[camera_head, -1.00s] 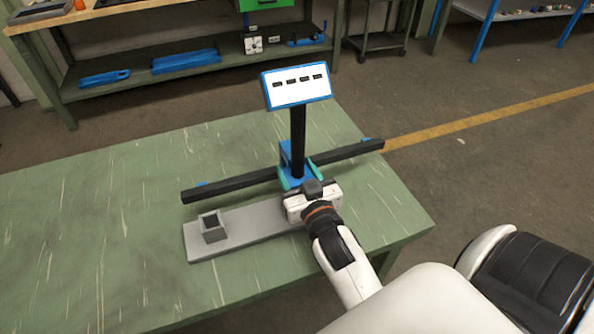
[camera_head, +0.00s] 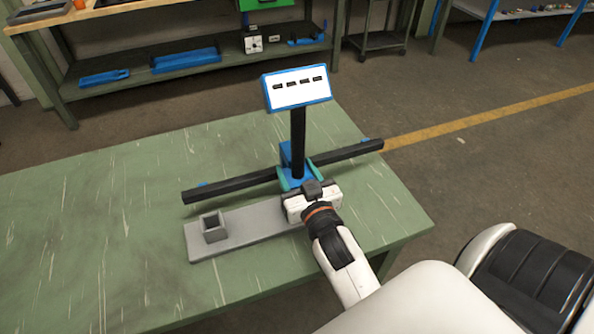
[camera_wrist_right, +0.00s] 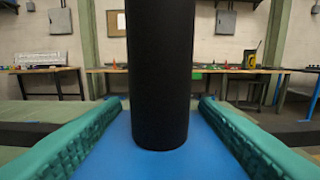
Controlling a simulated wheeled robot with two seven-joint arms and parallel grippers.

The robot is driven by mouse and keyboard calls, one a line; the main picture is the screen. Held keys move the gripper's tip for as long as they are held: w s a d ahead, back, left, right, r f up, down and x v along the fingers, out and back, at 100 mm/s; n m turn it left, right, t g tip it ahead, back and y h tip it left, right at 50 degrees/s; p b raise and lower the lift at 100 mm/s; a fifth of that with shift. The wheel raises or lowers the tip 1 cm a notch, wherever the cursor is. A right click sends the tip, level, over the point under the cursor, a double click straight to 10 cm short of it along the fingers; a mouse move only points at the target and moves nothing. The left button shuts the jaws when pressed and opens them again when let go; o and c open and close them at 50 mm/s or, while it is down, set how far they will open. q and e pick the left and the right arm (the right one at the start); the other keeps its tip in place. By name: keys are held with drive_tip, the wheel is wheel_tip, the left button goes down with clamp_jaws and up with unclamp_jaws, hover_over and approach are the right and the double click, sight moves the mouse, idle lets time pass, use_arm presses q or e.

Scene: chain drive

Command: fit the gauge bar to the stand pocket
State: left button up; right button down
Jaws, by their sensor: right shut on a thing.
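The gauge bar piece has a blue block (camera_head: 298,178) at its foot, an upright black post (camera_head: 298,140) and a white, blue-edged plate (camera_head: 297,89) with several dark slots on top. My right gripper (camera_head: 299,175) is shut on the blue block, with teal finger pads on both sides. In the right wrist view the black post (camera_wrist_right: 160,75) rises from the blue block (camera_wrist_right: 160,160) between the pads. The grey stand (camera_head: 255,226) lies on the table, with an open square pocket (camera_head: 214,234) near its left end. The pocket is empty. My left gripper is out of view.
A long black bar (camera_head: 230,187) with blue bits near its ends crosses at the blue block; whether they are joined is hidden. The green table (camera_head: 100,210) is clear to the left. Its right edge is close to my right arm. Shelves with blue trays (camera_head: 185,58) stand behind.

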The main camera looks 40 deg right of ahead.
drive_tip(key=shift+f+b, duration=2)
drive_tip(key=shift+f, duration=0.8)
idle(0.6)
